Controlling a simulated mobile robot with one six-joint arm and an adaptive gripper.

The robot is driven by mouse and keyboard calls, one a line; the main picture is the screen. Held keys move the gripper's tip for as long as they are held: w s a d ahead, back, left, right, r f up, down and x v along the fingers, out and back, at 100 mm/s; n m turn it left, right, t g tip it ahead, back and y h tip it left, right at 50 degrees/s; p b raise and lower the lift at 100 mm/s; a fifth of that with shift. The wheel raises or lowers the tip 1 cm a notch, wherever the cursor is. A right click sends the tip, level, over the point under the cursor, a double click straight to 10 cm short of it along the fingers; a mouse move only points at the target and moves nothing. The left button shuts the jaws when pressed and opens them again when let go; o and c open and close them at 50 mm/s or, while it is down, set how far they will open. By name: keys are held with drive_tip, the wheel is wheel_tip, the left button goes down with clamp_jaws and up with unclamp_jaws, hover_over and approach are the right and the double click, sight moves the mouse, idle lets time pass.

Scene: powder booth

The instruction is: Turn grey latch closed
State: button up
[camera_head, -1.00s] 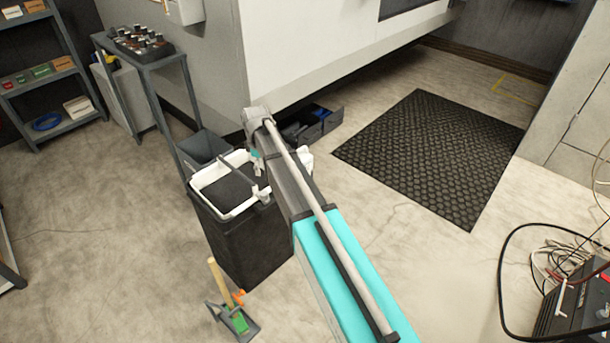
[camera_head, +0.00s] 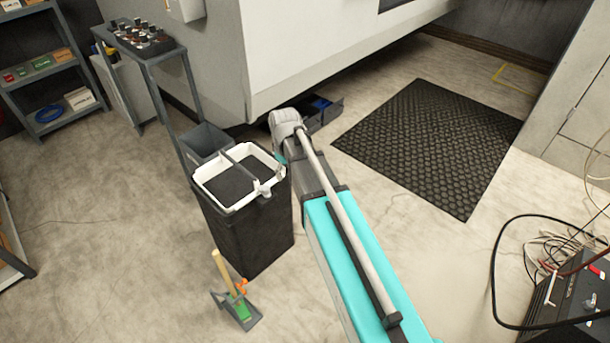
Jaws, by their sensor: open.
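A black bin (camera_head: 240,230) with a white rim (camera_head: 213,200) stands left of my arm. A grey bar (camera_head: 240,166) crosses its open top, with a small grey piece (camera_head: 263,190) at the near right of the rim. This may be the grey latch, but I cannot tell how far it is turned. My arm reaches up the middle of the view and ends in a rounded grey joint just right of the bin. My gripper is hidden behind the arm.
A grey shelf stand (camera_head: 165,60) with jars stands behind the bin. A large pale cabinet (camera_head: 320,40) rises at the back. A dustpan with brush (camera_head: 238,308) lies in front. Cables and a black box (camera_head: 565,300) are at the right. A black mat (camera_head: 430,145) covers open floor.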

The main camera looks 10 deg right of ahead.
drive_tip(key=s+d+r+m+p, duration=0.3)
drive_tip(key=s+r+m, duration=0.1)
drive_tip(key=s, duration=0.4)
drive_tip(key=shift+s+d, duration=0.2)
drive_tip(key=shift+d, duration=0.05)
drive_tip(key=s+d+r+m+p, duration=0.2)
drive_tip(key=s+m+p, duration=0.1)
drive_tip(key=s, duration=0.2)
drive_tip(key=shift+s+r, duration=0.3)
idle(1.2)
